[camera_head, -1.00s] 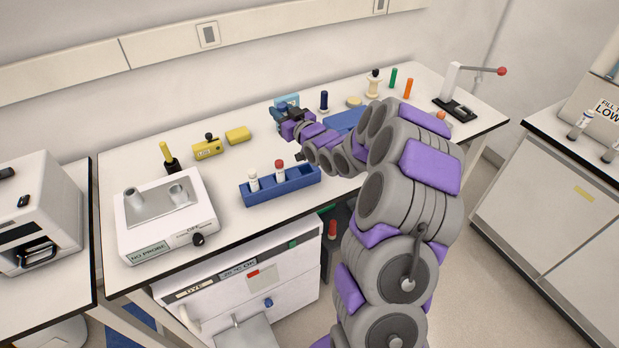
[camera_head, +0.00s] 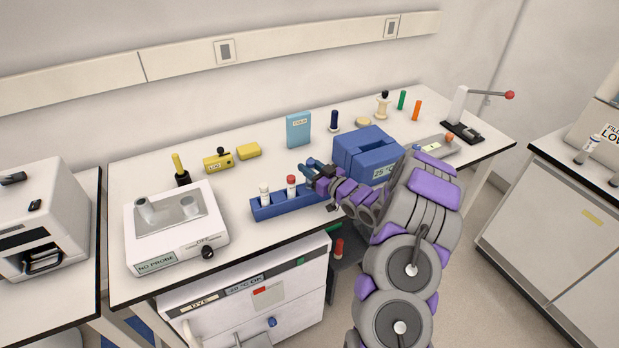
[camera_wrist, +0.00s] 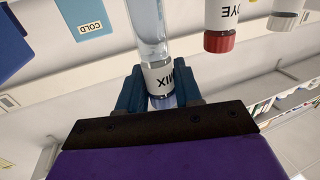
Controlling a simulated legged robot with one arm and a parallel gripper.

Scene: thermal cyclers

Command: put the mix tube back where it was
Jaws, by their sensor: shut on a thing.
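My gripper (camera_head: 312,170) is at the right end of the blue rack (camera_head: 290,209) on the bench. In the wrist view my gripper (camera_wrist: 160,92) is shut on the mix tube (camera_wrist: 158,76), just at its white MIX label. The wrist picture is upside down, and the tube's clear body runs out of its top edge. The tube's lower end is out of view, so I cannot tell whether it is in the rack. In the head view I cannot make out the tube at my fingers. The red-capped DYE tube (camera_wrist: 220,28) stands beside it, apart from my fingers.
A white-capped tube (camera_head: 265,195) stands in the rack left of the red-capped tube (camera_head: 291,187). A blue box (camera_head: 362,150) stands behind and right of my gripper. A light blue COLD card (camera_head: 298,130) stands behind. A white NO PROBE device (camera_head: 170,250) is at left.

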